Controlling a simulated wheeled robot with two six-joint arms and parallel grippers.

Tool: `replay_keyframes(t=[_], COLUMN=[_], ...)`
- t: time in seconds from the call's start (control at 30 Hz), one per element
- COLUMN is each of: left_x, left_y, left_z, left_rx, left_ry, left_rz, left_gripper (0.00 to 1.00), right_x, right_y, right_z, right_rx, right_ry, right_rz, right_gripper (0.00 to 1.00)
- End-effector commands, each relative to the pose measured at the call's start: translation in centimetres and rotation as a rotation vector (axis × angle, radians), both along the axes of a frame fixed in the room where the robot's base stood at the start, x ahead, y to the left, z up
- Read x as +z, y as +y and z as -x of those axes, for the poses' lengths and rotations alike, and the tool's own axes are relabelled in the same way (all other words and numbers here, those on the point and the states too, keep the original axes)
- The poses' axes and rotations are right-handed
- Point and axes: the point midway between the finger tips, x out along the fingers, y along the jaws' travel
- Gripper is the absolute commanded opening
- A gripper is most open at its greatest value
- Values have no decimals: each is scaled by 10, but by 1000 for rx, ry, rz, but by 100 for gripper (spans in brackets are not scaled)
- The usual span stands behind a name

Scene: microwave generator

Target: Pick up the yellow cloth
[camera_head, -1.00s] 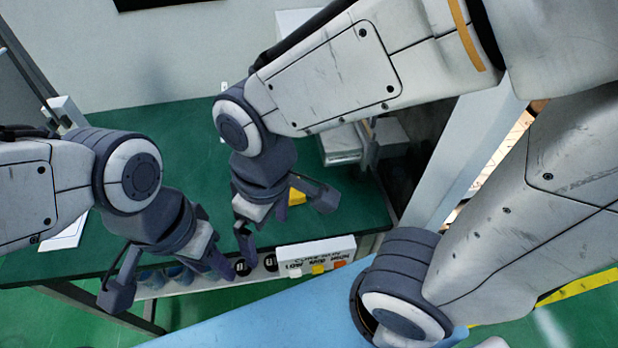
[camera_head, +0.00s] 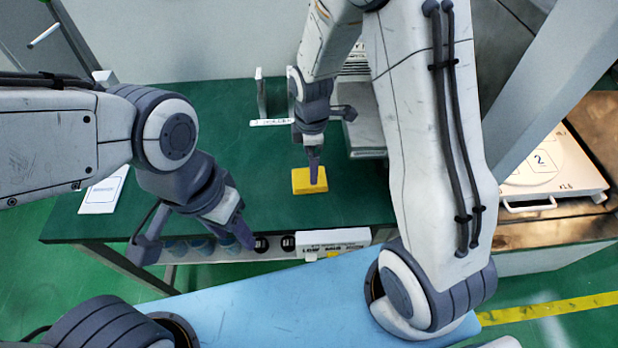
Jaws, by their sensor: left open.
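The yellow cloth (camera_head: 302,185), a small folded block, lies on the green table (camera_head: 240,165) near its front edge. My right gripper (camera_head: 332,148) is over it, with its fingers spread. The other finger sticks out to the right, above and beside the cloth. My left gripper (camera_head: 193,248) is open and empty, in front of the table's front edge, to the left of the cloth.
A labelled white box (camera_head: 335,240) and several round containers (camera_head: 190,247) sit along a shelf below the table's front edge. A grey case (camera_head: 366,130) stands right of the cloth. A white sheet (camera_head: 104,191) lies at the table's left. A wooden-topped bench (camera_head: 590,140) stands at the right.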

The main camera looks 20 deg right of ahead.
Motion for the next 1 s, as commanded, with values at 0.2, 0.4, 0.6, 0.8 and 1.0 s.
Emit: replay_keyframes(t=[0.2,0.4,0.6,0.8,1.0], left_x=[9,11,11,11,11], left_y=[0,0,0,0,0], left_z=[0,0,0,0,0], left_rx=[0,0,0,0,0], left_ry=[0,0,0,0,0], left_rz=[0,0,0,0,0], left_gripper=[50,50,50,50,50], right_x=[-25,-49,-52,-52,-52], right_y=[4,5,5,5,5], right_z=[4,3,2,3,2], right_rx=[1,0,-1,-1,-1], right_ry=[7,3,0,0,0], right_rz=[1,1,0,0,0], right_gripper=[100,100,100,54,34])
